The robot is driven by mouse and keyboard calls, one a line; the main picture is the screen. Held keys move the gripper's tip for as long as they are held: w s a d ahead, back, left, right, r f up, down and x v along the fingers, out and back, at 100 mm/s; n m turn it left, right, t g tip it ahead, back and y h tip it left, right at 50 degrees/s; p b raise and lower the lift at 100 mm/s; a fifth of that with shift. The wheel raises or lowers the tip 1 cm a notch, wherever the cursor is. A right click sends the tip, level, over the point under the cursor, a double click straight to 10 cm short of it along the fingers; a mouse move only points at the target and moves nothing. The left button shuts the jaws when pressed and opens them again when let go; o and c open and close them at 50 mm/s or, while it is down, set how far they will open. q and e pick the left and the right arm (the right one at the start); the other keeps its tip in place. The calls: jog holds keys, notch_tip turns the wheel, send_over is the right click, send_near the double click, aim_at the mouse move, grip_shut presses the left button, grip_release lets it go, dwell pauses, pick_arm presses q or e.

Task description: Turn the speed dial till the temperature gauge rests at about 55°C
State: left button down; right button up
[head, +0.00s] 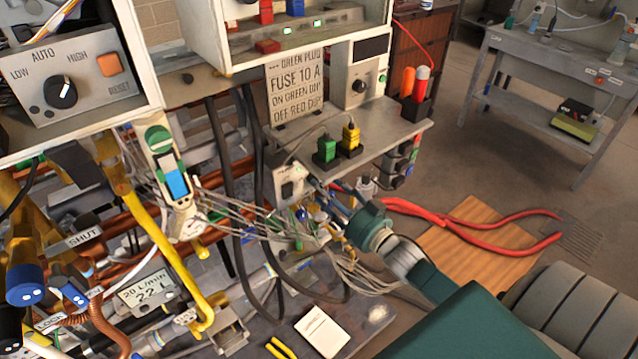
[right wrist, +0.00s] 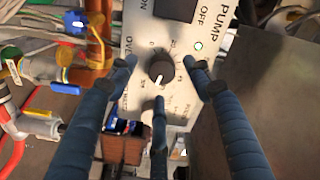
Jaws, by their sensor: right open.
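In the right wrist view a dark round dial (right wrist: 160,72) with a pale pointer mark sits in a ring of scale marks on a white panel labelled PUMP (right wrist: 145,35). My right gripper (right wrist: 160,84) is open, its blue fingers spread around the dial; I cannot tell whether they touch it. In the head view this gripper (head: 320,194) reaches in from the right to a small white box (head: 287,187) under the grey shelf. No temperature gauge can be read for certain.
Thin cables (head: 250,215) crowd the space left of my right gripper. A yellow pipe (head: 160,250) and a flow display (head: 148,292) stand at the left. Another knob (head: 61,93) sits on the AUTO panel.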

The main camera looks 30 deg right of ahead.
aim_at(316, 179)
pick_arm(q)
jog(key=shift+w+d+r, duration=0.1)
jog(key=shift+w, duration=0.55)
jog(key=shift+w+d+r, duration=0.1)
jog(key=shift+w, duration=0.5)
pick_arm(e)
jog(key=w, duration=0.3)
jog(key=shift+w+a, duration=0.1)
jog(key=shift+w, duration=0.05)
pick_arm(q)
jog(key=shift+s, duration=0.1)
pick_arm(e)
jog(key=c, duration=1.1)
pick_arm(q)
jog(key=shift+s+d, duration=0.1)
jog(key=shift+s, duration=0.3)
pick_arm(e)
jog(key=shift+f+n, duration=0.1)
jog(key=shift+n, duration=0.2)
